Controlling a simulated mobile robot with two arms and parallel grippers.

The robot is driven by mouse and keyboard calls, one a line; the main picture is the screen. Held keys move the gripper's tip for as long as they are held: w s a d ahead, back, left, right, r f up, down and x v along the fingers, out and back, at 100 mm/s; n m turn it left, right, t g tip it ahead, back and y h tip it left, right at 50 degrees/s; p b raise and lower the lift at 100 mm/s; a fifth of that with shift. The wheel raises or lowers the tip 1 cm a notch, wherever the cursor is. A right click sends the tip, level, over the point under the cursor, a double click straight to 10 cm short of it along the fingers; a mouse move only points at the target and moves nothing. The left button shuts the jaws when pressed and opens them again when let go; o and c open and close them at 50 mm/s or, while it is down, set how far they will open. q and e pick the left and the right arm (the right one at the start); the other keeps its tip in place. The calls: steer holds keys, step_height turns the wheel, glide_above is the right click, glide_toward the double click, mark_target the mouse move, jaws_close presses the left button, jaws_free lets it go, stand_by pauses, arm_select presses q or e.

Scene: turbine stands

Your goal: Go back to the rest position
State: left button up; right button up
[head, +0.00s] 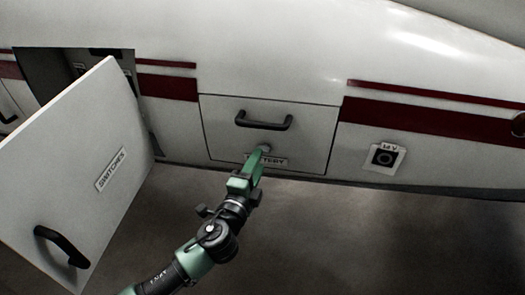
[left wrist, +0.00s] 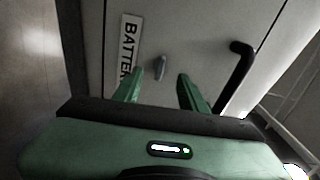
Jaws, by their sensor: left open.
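My left gripper (head: 260,158) is in front of the closed battery panel (head: 225,112) in the white fuselage, over the "BATTERY" label. In the left wrist view the left gripper (left wrist: 155,88) is open, with its two green fingers apart. A small grey latch (left wrist: 160,68) on the panel shows between and just beyond the fingertips, and nothing is held. The label (left wrist: 130,48) and the black panel handle (left wrist: 236,75) lie on either side of the latch. My right gripper is in neither view.
The "SWITCHES" door (head: 85,165) stands open at the left, its black handle (head: 62,246) facing out. A 12 V socket (head: 383,157) is on the fuselage at the right. The floor (head: 370,240) below the fuselage looks clear at the lower right.

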arm_select(q)
steer(key=shift+s+a, duration=0.1)
steer(key=shift+s, duration=0.25)
